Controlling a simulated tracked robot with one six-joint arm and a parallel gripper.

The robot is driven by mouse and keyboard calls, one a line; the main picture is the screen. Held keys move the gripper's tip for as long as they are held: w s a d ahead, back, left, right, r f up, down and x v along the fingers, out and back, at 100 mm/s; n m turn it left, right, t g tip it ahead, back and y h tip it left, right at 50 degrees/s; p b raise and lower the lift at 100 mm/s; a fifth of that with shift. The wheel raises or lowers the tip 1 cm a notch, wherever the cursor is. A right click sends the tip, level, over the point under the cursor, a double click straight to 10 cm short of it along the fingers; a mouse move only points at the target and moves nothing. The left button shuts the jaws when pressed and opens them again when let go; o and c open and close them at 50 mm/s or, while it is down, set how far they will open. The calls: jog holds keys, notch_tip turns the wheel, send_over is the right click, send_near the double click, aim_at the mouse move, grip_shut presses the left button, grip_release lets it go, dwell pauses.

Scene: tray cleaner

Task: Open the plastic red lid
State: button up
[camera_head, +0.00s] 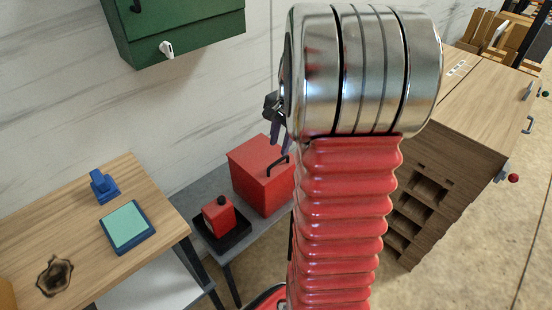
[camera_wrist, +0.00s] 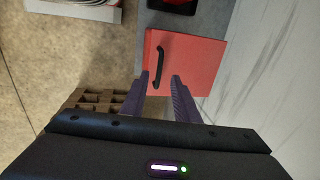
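The red box with its red lid (camera_head: 262,158) stands on a grey bench against the wall in the head view. A black handle (camera_head: 278,164) is on its top, and the lid looks closed. In the wrist view the red lid (camera_wrist: 202,62) lies ahead of my gripper, with the black handle (camera_wrist: 160,61) near its left edge. My gripper (camera_wrist: 160,77) is open and empty, its two purple fingers apart, with the handle seen between and beyond the tips. I cannot tell the exact gap to the handle. In the head view my arm hides part of the box's right side.
A smaller red container with a black knob (camera_head: 220,214) sits on a black base on the same bench. A wooden table (camera_head: 75,230) at left holds a blue-green pad (camera_head: 126,227). A green cabinet (camera_head: 180,30) hangs above. A wooden unit (camera_head: 430,190) stands right.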

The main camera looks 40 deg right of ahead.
aim_at(275, 163)
jog(key=f, duration=0.2)
jog(key=w+f, duration=0.1)
jog(key=f, duration=0.5)
jog(key=shift+w, duration=0.3)
grip_shut()
jog(key=shift+a, duration=0.1)
